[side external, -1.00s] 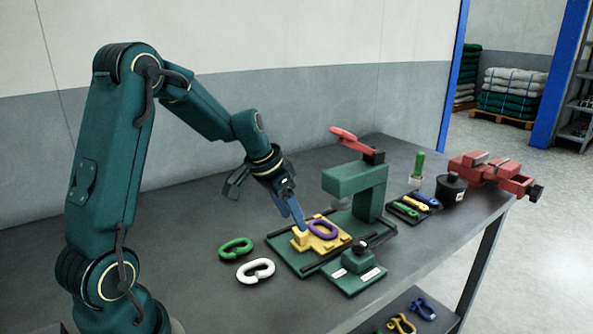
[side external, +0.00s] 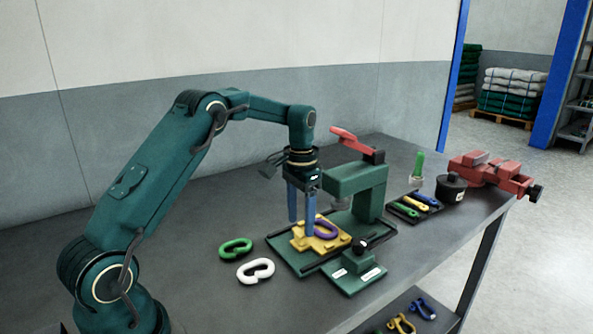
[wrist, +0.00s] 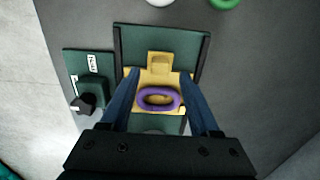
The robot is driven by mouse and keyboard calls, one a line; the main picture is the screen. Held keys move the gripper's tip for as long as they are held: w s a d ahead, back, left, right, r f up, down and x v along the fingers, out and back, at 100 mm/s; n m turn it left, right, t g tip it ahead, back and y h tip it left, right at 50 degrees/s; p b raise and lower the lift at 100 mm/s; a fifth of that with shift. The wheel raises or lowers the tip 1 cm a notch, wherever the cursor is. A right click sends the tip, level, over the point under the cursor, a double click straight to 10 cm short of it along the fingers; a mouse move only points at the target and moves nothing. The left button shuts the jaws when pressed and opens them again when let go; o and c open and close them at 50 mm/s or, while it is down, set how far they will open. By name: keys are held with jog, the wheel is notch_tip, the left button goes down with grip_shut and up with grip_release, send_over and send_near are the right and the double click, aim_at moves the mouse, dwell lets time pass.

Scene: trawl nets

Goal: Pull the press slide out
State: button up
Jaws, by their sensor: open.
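The press slide (side external: 335,242) is a yellow plate on the green press base, between dark rails. It also shows in the wrist view (wrist: 160,60), with a raised yellow block at its near-arm end. A purple link (side external: 326,229) lies on the slide, and it shows in the wrist view (wrist: 159,91). The green press (side external: 352,187) with a red lever stands behind the slide. My gripper (side external: 301,226) points straight down over the slide, fingers apart. In the wrist view my gripper (wrist: 160,102) has its blue fingers on either side of the purple link; contact cannot be told.
A green link (side external: 236,247) and a white link (side external: 256,271) lie on the bench left of the press. A box with a black knob (side external: 359,246) sits at the front. A tool tray (side external: 428,209), black pot and red vise stand to the right.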

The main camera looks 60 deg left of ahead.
aim_at(300, 233)
jog(key=shift+f, duration=1.65)
jog(key=shift+c, duration=0.3)
grip_shut()
